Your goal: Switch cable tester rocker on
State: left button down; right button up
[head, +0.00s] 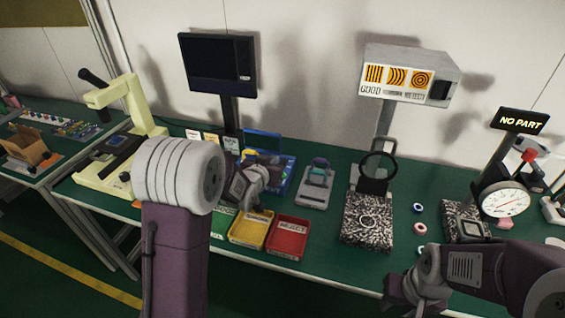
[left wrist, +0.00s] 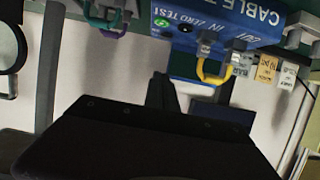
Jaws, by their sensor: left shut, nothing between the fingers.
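The cable tester (head: 284,172) is a blue box on the green bench, partly hidden behind my left arm in the head view. In the left wrist view the cable tester (left wrist: 225,22) is upside down at the top, with white lettering, a green round mark (left wrist: 162,22) and a yellow cable loop (left wrist: 212,72). I cannot make out the rocker or its position. My left gripper (head: 270,163) is at the tester's front; its dark fingers (left wrist: 163,92) are shut and empty, and I cannot tell whether they touch it. My right gripper (head: 405,297) is low at the bench's front edge, its jaws unclear.
Yellow (head: 250,230) and red (head: 287,238) trays stand in front of the tester. A grey fixture (head: 316,186) is just right of it, then a speckled block (head: 367,220) with a ring lens. A dark monitor (head: 217,65) stands behind. A dial gauge (head: 505,201) is far right.

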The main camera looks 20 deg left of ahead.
pick_arm(q)
send_over(284, 160)
jog(key=s, duration=0.4)
notch_tip(284, 160, down, 4)
jog(key=shift+w+r, duration=0.15)
jog(key=f, duration=0.2)
jog(key=shift+s+f+b, duration=0.35)
jog(key=shift+f, duration=0.55)
jog(key=shift+s, duration=0.1)
jog(key=shift+f+b, duration=0.4)
jog(key=shift+b, duration=0.05)
jog(key=shift+s+r, duration=0.1)
jog(key=shift+r, duration=0.15)
jog(key=shift+r+p, duration=0.65)
jog(key=shift+r, duration=0.05)
